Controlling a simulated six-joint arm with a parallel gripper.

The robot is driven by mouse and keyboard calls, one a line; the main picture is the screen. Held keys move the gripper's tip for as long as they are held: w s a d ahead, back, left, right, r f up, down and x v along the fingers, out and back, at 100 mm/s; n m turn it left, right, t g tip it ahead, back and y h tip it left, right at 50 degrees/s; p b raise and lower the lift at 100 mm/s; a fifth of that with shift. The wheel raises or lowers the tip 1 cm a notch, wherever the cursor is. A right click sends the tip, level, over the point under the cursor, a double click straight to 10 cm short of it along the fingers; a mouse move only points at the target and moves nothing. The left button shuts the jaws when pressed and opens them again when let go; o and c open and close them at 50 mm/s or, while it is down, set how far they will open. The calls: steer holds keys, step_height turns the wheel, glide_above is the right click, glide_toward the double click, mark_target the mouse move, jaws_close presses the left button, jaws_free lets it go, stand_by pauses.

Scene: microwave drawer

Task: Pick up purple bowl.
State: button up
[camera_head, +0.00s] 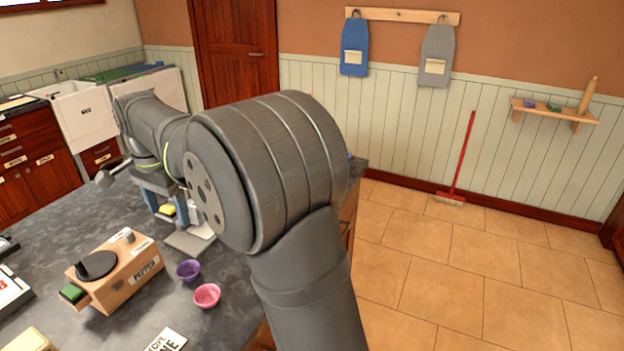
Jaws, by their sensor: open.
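The purple bowl (188,272) sits upright on the dark counter (226,306). It stands just behind a pink bowl (207,296) and to the right of a wooden box-like appliance. My gripper (168,217) is open, with its two fingers pointing down over the far part of the counter. It is beyond the purple bowl and apart from it. Something small and yellow (167,210) shows between the fingers, but I cannot tell whether it lies on the counter. My large arm links hide the counter's right side.
The wooden appliance (120,275) with a dark round top stands left of the bowls. A pale flat plate (190,239) lies behind the purple bowl. A printed card (166,341) lies at the front. Bare counter lies left of my gripper.

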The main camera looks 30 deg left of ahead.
steer(key=n, duration=1.4)
glide_above(188, 267)
steer(key=s+d, duration=0.1)
steer(key=d, duration=0.1)
steer(key=f, duration=1.2)
steer(key=shift+s+a, duration=0.15)
steer(key=shift+s, duration=0.05)
steer(key=shift+w+a+f, duration=0.1)
steer(key=shift+w+f, duration=0.05)
steer(key=shift+f, duration=3)
steer(key=c, duration=1.1)
